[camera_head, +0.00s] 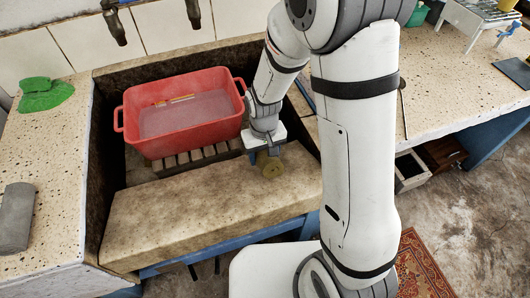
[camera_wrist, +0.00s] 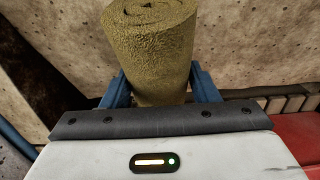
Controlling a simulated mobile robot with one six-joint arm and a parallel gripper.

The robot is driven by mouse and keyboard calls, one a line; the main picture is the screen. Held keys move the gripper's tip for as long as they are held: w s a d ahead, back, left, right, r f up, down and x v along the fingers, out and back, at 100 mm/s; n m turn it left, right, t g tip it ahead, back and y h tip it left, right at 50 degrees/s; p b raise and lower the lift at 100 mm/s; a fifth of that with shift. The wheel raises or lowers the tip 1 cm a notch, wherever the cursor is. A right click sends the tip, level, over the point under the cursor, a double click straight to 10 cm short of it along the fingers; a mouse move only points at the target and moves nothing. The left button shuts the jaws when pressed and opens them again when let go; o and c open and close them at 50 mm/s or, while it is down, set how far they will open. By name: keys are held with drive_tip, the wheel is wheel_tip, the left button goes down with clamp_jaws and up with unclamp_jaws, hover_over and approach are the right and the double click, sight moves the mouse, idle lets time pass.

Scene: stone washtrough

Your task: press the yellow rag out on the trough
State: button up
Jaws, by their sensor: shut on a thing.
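The yellow rag (camera_head: 273,169) is a rolled, olive-yellow cylinder; its coiled end shows at the top of the wrist view (camera_wrist: 150,45). My gripper (camera_head: 265,155) is shut on it, with a blue finger on either side of the roll in the wrist view (camera_wrist: 162,90). The rag is over the right end of the stone trough's (camera_head: 180,210) wide front ledge. I cannot tell whether it touches the stone. My gripper hides part of the roll.
A red tub (camera_head: 125,105) of water stands in the trough, left of my gripper, by a wooden slatted rack (camera_head: 190,157). Taps (camera_head: 114,27) hang above. The ledge's left and middle are clear.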

drive_tip(key=shift+s+d+f+b, duration=0.1)
drive_tip(key=shift+s+f+b, duration=0.15)
drive_tip(key=shift+f+b, duration=0.35)
drive_tip(key=shift+s+d+f, duration=0.1)
drive_tip(key=shift+s+f, duration=0.2)
drive_tip(key=shift+f, duration=0.05)
idle(2.5)
drive_tip(key=shift+w+a+r+p, duration=0.15)
drive_tip(key=shift+w+r+p, duration=0.4)
drive_tip(key=shift+r+p, duration=0.45)
drive_tip(key=shift+w+a+r+p, duration=0.2)
drive_tip(key=shift+w+r+p, duration=0.4)
drive_tip(key=shift+r, duration=0.65)
drive_tip(key=shift+w+a+r+p, duration=0.15)
drive_tip(key=shift+w+r+p, duration=0.3)
drive_tip(key=shift+r+p, duration=0.6)
drive_tip(key=shift+r, duration=0.15)
